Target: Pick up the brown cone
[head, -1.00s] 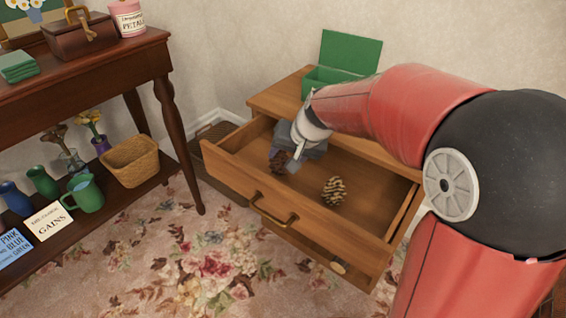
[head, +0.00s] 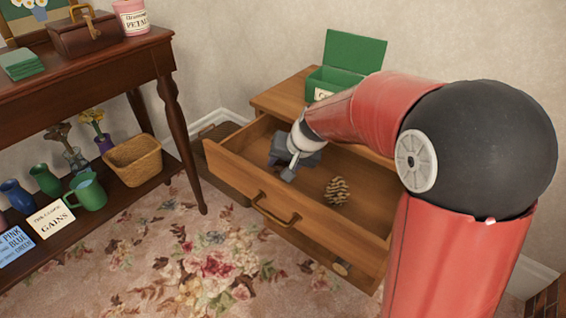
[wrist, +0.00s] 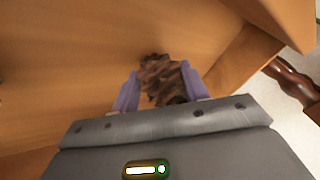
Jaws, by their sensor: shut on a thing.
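The brown cone (wrist: 163,80) is dark and scaly and sits between the two purple-grey fingers of my gripper (wrist: 157,92) in the wrist view. The gripper is shut on it. In the head view my gripper (head: 289,172) is inside the open drawer (head: 247,187), in its left part, and hides the brown cone. I cannot tell whether the cone touches the drawer floor. A second, lighter tan cone (head: 337,191) with pale scale edges lies on the drawer floor, to the right of the gripper and apart from it.
The drawer's front panel with its brass handle (head: 275,211) and its side walls surround the gripper. A green open box (head: 346,68) stands on the cabinet top behind. A dark wooden table (head: 95,70) stands at left, with a wicker basket (head: 134,163) on its lower shelf.

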